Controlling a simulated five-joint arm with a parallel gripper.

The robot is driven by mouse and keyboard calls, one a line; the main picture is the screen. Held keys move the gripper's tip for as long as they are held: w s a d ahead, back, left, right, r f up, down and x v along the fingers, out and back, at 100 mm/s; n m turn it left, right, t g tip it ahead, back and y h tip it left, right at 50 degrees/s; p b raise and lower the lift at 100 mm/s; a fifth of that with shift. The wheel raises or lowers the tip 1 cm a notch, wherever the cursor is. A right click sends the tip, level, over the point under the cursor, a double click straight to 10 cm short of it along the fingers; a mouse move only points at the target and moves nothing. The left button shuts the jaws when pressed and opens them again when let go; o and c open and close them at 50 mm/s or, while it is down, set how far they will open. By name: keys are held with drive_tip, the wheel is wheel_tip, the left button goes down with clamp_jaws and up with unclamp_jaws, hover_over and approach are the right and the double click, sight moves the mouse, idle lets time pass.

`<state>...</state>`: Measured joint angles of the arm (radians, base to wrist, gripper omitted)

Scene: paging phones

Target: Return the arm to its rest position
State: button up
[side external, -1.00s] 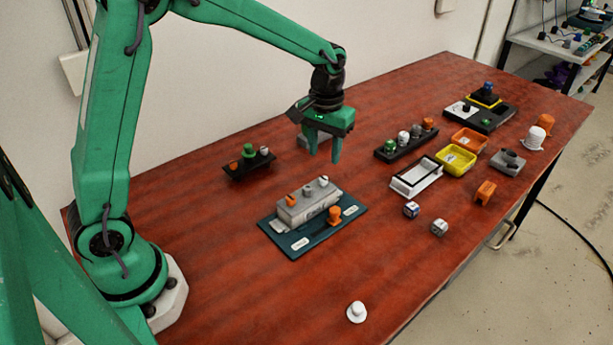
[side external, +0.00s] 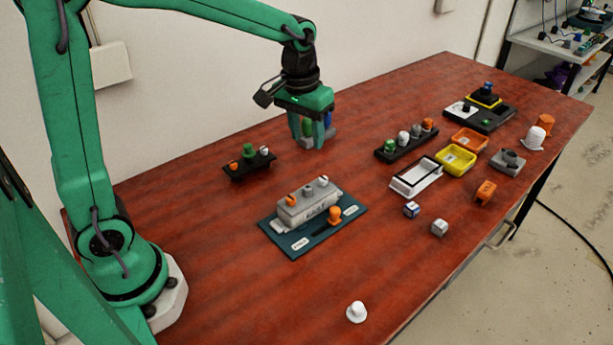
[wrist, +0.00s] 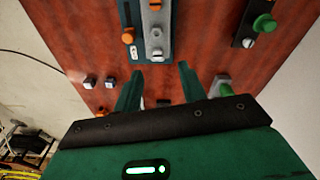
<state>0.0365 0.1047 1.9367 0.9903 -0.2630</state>
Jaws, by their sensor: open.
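My gripper (side external: 307,144) is open and empty. It hangs in the air above the back part of the red-brown table (side external: 220,210), fingers pointing down. In the side view its fingers overlap a grey block (side external: 329,136) with green and blue pieces on it, which they partly hide. I cannot tell the exact gap between them. In the wrist view the two fingers (wrist: 159,75) stand apart with nothing held between them.
A grey block with knobs on a teal plate (side external: 350,224) stands in front of my gripper. A black rack (side external: 251,171) is to the left, another (side external: 408,145) to the right. Trays (side external: 456,160) and small cubes (side external: 440,228) lie farther right. A white knob (side external: 356,312) is at the front.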

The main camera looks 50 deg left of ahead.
drive_tip(key=s+r+m+t, duration=0.1)
drive_tip(key=s+r+t, duration=0.1)
drive_tip(key=s, duration=0.7)
drive_tip(key=s+a+r+m+t, duration=0.1)
drive_tip(key=s+r+t, duration=0.1)
drive_tip(key=s, duration=0.6)
drive_tip(key=shift+s+a+r+m, duration=0.3)
drive_tip(key=shift+s+r, duration=0.1)
drive_tip(key=shift+r, duration=0.2)
